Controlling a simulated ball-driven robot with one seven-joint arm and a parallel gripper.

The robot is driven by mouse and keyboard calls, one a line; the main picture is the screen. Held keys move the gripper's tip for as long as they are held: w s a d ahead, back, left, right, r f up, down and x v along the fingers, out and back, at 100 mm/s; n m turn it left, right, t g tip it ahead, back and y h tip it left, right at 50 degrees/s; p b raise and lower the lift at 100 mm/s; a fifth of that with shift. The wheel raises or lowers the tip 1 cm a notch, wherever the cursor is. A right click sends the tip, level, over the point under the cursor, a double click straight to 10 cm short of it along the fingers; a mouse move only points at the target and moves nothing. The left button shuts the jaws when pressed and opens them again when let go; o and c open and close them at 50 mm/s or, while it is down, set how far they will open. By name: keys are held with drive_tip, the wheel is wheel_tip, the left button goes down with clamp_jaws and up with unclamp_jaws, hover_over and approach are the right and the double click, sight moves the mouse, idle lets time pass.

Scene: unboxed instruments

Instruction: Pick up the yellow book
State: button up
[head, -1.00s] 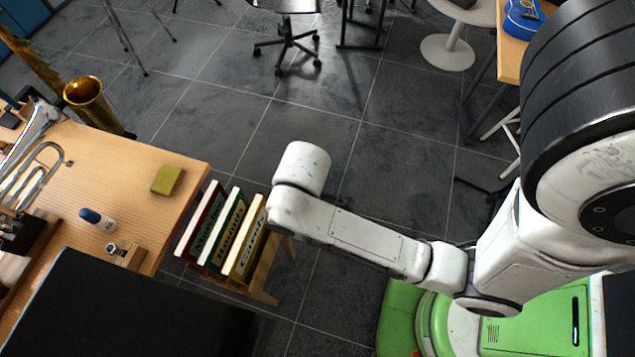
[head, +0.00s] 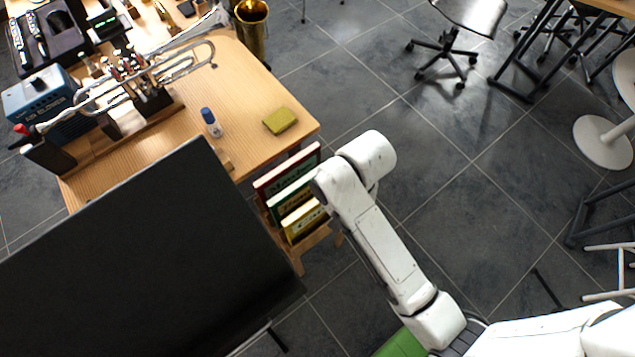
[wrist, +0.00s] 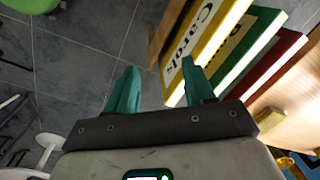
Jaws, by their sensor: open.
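The yellow book (head: 302,222) stands in a small wooden rack, the nearest of three upright books in the head view. In the head view my white arm ends just right of the books and hides the fingers.
A green book (head: 290,199) and a dark red book (head: 285,172) stand beside the yellow one. The wooden table (head: 245,90) adjoins the rack, with a sponge (head: 280,120) near its corner. A large black panel (head: 140,260) is at lower left.

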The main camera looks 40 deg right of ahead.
sight(317, 216)
drive_tip(key=w+m, duration=0.2)
drive_tip(key=w+d+m, duration=0.1)
drive_tip(key=w+m, duration=0.1)
drive_tip(key=m, duration=0.1)
drive_tip(key=w+d+m, duration=0.1)
drive_tip(key=w+m, duration=0.1)
drive_tip(key=shift+w+d+g+h, duration=0.2)
drive_tip(key=shift+w+g+h, duration=0.1)
drive_tip(key=shift+h, duration=0.1)
drive_tip(key=shift+f+m, duration=0.25)
drive_tip(key=shift+m, duration=0.05)
wheel_tip(317, 216, down, 10)
drive_tip(key=shift+d+f+p, duration=0.15)
drive_tip(key=shift+p, duration=0.15)
clamp_jaws()
